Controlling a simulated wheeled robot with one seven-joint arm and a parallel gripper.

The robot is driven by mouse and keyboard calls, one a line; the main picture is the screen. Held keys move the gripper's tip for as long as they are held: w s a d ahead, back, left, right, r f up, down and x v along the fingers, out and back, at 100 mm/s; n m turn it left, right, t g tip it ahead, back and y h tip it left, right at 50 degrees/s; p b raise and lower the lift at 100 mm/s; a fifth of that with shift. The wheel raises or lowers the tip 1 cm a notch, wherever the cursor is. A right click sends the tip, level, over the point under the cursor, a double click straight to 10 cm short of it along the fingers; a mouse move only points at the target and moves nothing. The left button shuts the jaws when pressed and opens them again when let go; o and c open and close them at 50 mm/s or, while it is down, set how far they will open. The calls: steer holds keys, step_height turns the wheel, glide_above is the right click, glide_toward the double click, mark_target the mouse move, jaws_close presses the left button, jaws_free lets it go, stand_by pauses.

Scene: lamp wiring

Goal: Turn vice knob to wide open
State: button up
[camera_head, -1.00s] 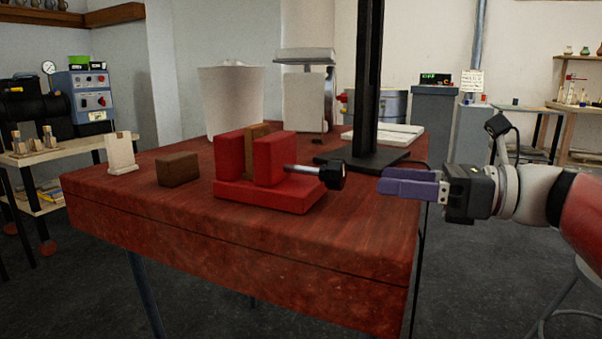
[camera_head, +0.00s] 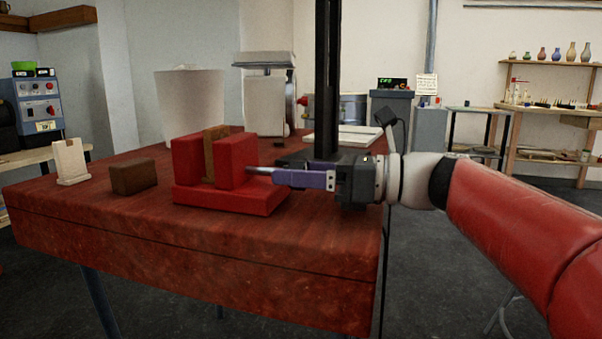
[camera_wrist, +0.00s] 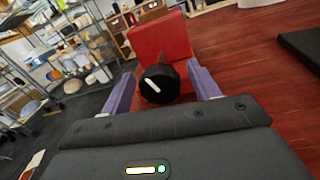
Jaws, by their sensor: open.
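The red vice (camera_head: 228,175) stands on the red wooden table (camera_head: 120,227). A brown block (camera_head: 216,152) sits between its two jaws. Its metal screw rod (camera_head: 260,170) sticks out to the right. My gripper (camera_head: 288,178) reaches in from the right with purple fingers and covers the knob in the head view. In the wrist view the black knob (camera_wrist: 158,84) with a white mark shows between my two open fingers (camera_wrist: 162,92), one on each side. There seems to be a gap between the knob and each finger.
A brown block (camera_head: 134,176) and a small pale holder (camera_head: 70,161) stand left of the vice. A black post (camera_head: 326,80) rises just behind my gripper. A white bin (camera_head: 190,105) stands at the back. The table's front strip is clear.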

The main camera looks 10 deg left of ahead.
steer(key=c, duration=1)
steer(key=shift+o, duration=0.2)
steer(key=n, duration=0.4)
steer(key=shift+s+n, duration=0.1)
steer(key=shift+n, duration=0.2)
steer(key=o, duration=1)
steer(key=shift+c, duration=0.2)
steer(key=d, duration=0.8)
steer(key=shift+r+p, duration=0.1)
steer(key=shift+p, duration=0.3)
steer(key=shift+s+a, duration=0.1)
